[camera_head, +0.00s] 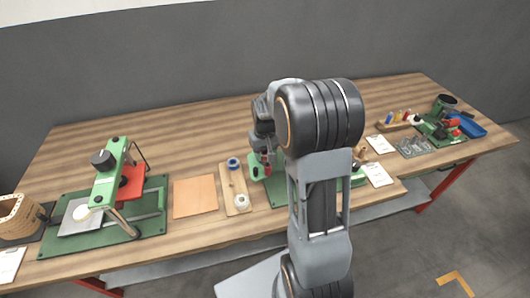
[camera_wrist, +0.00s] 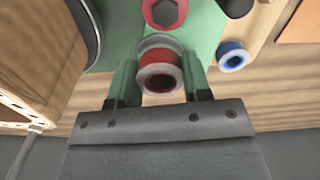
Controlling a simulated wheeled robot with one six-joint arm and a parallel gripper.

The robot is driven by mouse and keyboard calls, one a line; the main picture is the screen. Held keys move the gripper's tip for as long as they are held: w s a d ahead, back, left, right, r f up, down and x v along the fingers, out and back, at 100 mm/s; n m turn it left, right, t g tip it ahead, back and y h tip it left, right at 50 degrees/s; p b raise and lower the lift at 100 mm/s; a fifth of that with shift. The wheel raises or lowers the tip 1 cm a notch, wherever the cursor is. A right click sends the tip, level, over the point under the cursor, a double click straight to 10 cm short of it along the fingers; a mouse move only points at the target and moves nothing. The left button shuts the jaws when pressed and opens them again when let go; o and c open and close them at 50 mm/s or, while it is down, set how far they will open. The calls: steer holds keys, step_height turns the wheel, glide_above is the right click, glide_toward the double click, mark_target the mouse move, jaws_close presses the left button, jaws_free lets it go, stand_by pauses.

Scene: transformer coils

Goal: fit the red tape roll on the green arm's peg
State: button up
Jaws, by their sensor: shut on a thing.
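The red tape roll (camera_wrist: 160,80), with a pale rim, shows in the wrist view between the two green-tipped fingers of my gripper (camera_wrist: 160,82). My gripper is shut on it, and its open bore faces the camera. Just beyond it is a red round part with a dark hexagonal centre (camera_wrist: 166,12) on a green surface (camera_wrist: 120,30). I cannot tell whether that part is the peg, or whether the roll touches anything. In the head view, part of the green fixture (camera_head: 255,170) shows left of my arm, which hides most of the fixture and my gripper.
A wooden holder (camera_head: 229,181) bears a blue tape roll (camera_head: 233,163) and a white roll (camera_head: 241,202). Left of it lie an orange-brown sheet (camera_head: 195,197) and a green press-like fixture (camera_head: 112,170). Clipboards, small tools and a blue tray (camera_head: 470,126) lie at the right.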

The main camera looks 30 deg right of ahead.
steer(key=shift+f, duration=0.45)
steer(key=o, duration=1.4)
steer(key=shift+c, duration=0.2)
steer(key=shift+r, duration=0.15)
steer(key=shift+r+p, duration=1.75)
steer(key=shift+r, duration=0.7)
